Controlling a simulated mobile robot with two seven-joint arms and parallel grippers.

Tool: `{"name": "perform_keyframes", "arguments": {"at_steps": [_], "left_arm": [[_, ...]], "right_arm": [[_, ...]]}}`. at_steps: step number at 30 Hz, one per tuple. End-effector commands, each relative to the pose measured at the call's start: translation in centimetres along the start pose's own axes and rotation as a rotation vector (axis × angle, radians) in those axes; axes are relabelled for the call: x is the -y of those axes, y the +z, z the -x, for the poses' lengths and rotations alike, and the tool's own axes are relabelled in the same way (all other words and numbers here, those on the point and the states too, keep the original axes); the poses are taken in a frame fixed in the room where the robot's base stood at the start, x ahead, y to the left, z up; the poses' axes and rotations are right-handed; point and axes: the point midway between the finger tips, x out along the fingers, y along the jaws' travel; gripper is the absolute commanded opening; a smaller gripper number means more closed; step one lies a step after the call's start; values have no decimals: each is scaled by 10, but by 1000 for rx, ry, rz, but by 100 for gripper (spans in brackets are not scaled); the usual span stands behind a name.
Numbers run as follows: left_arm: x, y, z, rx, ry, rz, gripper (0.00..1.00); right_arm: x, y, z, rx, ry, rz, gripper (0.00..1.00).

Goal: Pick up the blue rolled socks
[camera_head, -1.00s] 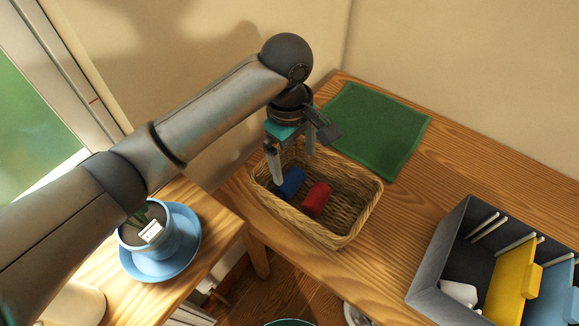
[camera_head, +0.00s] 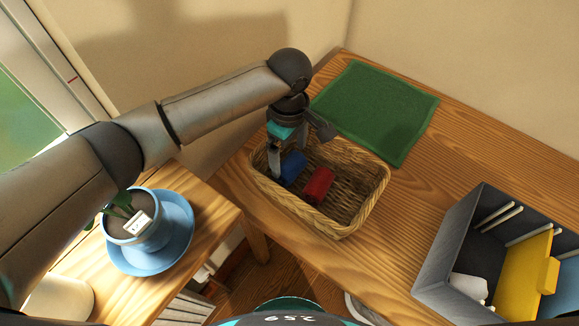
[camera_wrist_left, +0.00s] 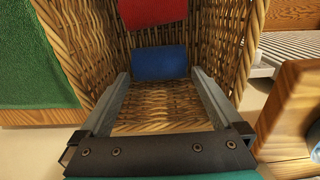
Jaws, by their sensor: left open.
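The blue rolled socks (camera_head: 292,167) lie in the wicker basket (camera_head: 339,229), beside the red roll (camera_head: 317,184). My left gripper (camera_head: 286,166) reaches down into the left part of the basket, with a finger close to the blue socks. In the left wrist view the blue socks (camera_wrist_left: 160,63) lie just beyond the tips of the two spread fingers (camera_wrist_left: 158,80), roughly centred between them. The space between the fingers is empty, with only woven basket showing. Whether a fingertip touches the socks I cannot tell. My right gripper is not in view.
The basket stands on a wooden table (camera_head: 460,165) with a green mat (camera_head: 375,108) behind it. A grey box (camera_head: 432,272) with a yellow divider (camera_head: 522,275) stands at the right. A potted plant on a blue saucer (camera_head: 187,235) stands on a lower wooden surface at the left.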

Motion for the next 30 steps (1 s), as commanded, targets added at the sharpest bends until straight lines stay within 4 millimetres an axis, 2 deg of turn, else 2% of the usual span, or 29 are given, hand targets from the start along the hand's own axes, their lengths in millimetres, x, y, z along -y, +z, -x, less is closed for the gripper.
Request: {"name": "perform_keyframes", "arguments": {"at_steps": [3, 7, 17, 30], "left_arm": [[0, 0, -22, -2, -2, 0, 100], [0, 1, -39, -1, -2, -1, 100], [0, 1, -44, 0, 1, -1, 99], [0, 1, -43, 0, 0, -1, 49]], "right_arm": [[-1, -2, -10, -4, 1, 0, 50], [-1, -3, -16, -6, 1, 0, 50], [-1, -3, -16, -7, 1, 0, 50], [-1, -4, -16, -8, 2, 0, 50]]}}
